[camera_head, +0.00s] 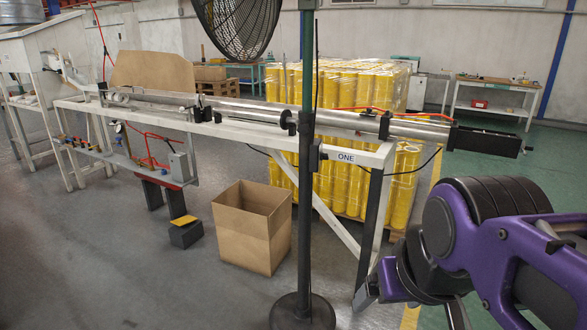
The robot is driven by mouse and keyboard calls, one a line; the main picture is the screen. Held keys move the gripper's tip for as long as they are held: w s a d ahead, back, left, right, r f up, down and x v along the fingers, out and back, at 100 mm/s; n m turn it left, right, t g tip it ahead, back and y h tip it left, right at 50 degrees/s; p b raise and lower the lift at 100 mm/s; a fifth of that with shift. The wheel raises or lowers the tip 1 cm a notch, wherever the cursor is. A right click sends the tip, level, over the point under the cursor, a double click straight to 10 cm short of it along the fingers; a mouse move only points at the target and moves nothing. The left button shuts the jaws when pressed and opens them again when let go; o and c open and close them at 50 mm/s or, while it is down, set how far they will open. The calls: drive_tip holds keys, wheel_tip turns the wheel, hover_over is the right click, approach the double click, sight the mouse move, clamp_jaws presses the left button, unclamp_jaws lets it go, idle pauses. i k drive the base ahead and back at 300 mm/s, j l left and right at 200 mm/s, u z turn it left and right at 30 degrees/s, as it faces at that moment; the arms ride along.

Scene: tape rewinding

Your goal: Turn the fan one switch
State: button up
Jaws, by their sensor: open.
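A black fan head (237,25) is at the top of the view, cut off by the top edge. Its dark pole (306,220) runs down to a round base (302,312) on the floor. A small dark box (315,156) sits on the pole at table height, with a label reading "ONE" (346,157) just to its right. This box looks like the switch, but its setting is too small to tell. My gripper (410,300) is at the lower right, open and apart from the pole and box. Its fingertips are partly hidden or cut off.
A long white bench (250,136) carrying a metal tube machine (270,112) stands behind the pole. An open cardboard box (245,240) is left of the pole. Stacked yellow rolls (340,90) stand behind the bench. Grey floor at lower left is mostly clear.

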sight(324, 157)
drive_tip(key=i+l+u, duration=0.15)
drive_tip(key=i+l, duration=0.8)
drive_tip(key=i+j, duration=0.05)
drive_tip(key=i, duration=0.05)
